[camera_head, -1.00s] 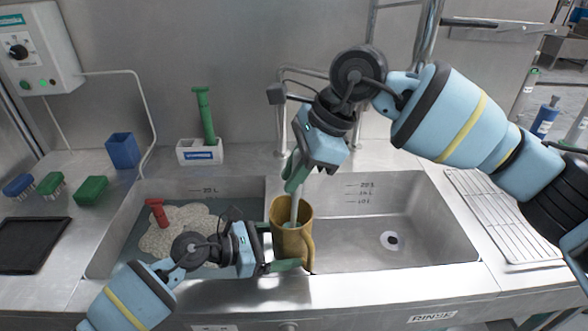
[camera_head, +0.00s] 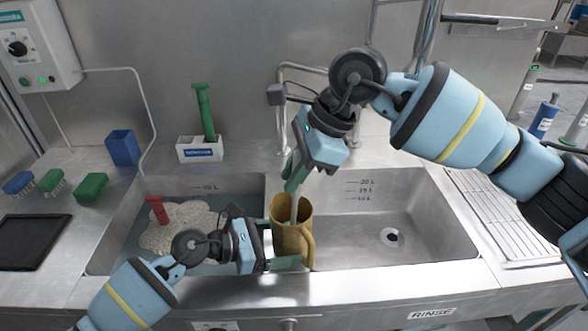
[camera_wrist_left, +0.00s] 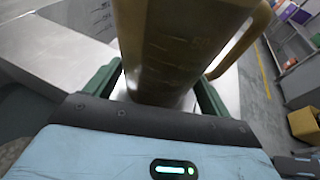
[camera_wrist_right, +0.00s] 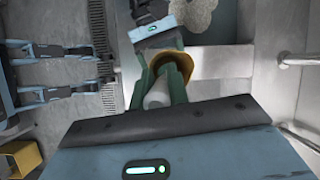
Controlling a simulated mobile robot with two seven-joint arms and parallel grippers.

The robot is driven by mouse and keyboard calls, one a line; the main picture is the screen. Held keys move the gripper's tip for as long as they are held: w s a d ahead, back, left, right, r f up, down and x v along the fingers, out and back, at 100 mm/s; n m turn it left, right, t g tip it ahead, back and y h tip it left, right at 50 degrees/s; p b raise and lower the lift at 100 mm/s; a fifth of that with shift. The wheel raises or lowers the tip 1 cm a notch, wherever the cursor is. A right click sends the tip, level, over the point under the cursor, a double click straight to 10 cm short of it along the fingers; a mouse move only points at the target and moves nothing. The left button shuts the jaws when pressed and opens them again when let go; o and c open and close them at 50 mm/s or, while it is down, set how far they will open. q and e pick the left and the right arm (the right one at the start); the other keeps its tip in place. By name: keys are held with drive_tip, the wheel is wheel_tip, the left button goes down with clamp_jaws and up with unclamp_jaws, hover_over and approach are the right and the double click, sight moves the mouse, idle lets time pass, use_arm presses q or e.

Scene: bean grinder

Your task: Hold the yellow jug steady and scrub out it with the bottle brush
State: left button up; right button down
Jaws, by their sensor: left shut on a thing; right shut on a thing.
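The yellow jug (camera_head: 293,240) is upright over the divider between the two sinks, its handle to the right. My left gripper (camera_head: 284,262) is shut around the jug's body; the left wrist view shows the jug (camera_wrist_left: 180,55) between its green fingers (camera_wrist_left: 155,90). My right gripper (camera_head: 291,183) is above the jug, shut on the bottle brush (camera_head: 294,210), whose pale shaft runs down into the jug mouth. In the right wrist view the brush handle (camera_wrist_right: 157,94) sits between the fingers, and the jug rim (camera_wrist_right: 186,62) shows beyond. The brush head is hidden inside the jug.
The left sink (camera_head: 120,235) holds water, foam and a red-handled item (camera_head: 157,208). The right sink (camera_head: 410,225) is empty. A white holder with a green-handled brush (camera_head: 205,115), a blue cup (camera_head: 123,148) and several small brushes stand on the counter. A drying rack (camera_head: 505,220) lies right.

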drive_tip(key=shift+f, duration=0.25)
drive_tip(key=shift+d, duration=0.15)
drive_tip(key=shift+d, duration=0.7)
drive_tip(key=shift+w, duration=0.15)
drive_tip(key=shift+w+a+f, duration=0.1)
drive_tip(key=shift+w+a, duration=0.35)
drive_tip(key=shift+w, duration=0.15)
drive_tip(key=shift+a, duration=0.1)
drive_tip(key=shift+a, duration=0.75)
drive_tip(key=shift+s, duration=0.1)
